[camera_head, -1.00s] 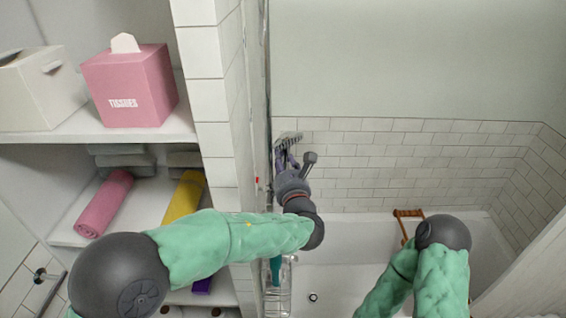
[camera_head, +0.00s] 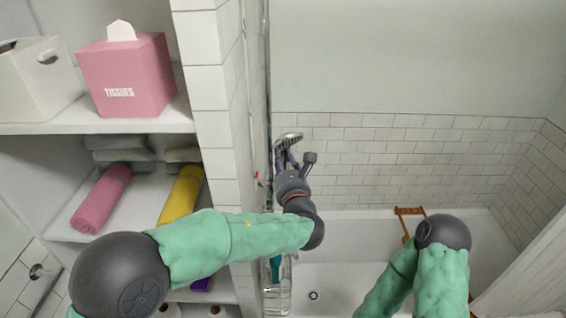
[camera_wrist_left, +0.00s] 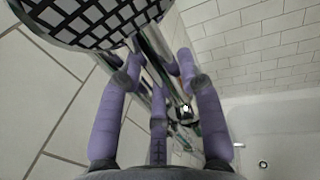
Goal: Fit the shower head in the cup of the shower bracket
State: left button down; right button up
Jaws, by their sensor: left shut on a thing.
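The shower head (camera_head: 289,137) is a chrome head with a dark grid face, high beside the tiled wall edge. It fills the upper left of the left wrist view (camera_wrist_left: 85,18), with its chrome handle (camera_wrist_left: 150,50) running down between the fingers. My left gripper (camera_head: 284,158) is shut on the shower head's handle; its purple fingers also show in the left wrist view (camera_wrist_left: 155,85). I cannot clearly make out the bracket's cup; chrome parts behind the fingers are partly hidden. My right gripper is not in view; only my right arm shows at the lower right.
The tiled partition (camera_head: 212,130) stands close left of my left gripper. Shelves with a pink tissue box (camera_head: 125,75) and rolled towels are further left.

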pick_arm(q)
jog(key=shift+f+b, duration=0.75)
jog(key=shift+f, duration=0.1)
jog(key=c, duration=0.8)
grip_release()
jog(key=shift+r, duration=0.1)
jog(key=shift+c, duration=0.2)
jog(key=shift+o, duration=0.5)
jog(key=v, duration=1.2)
jog(key=shift+d, duration=0.1)
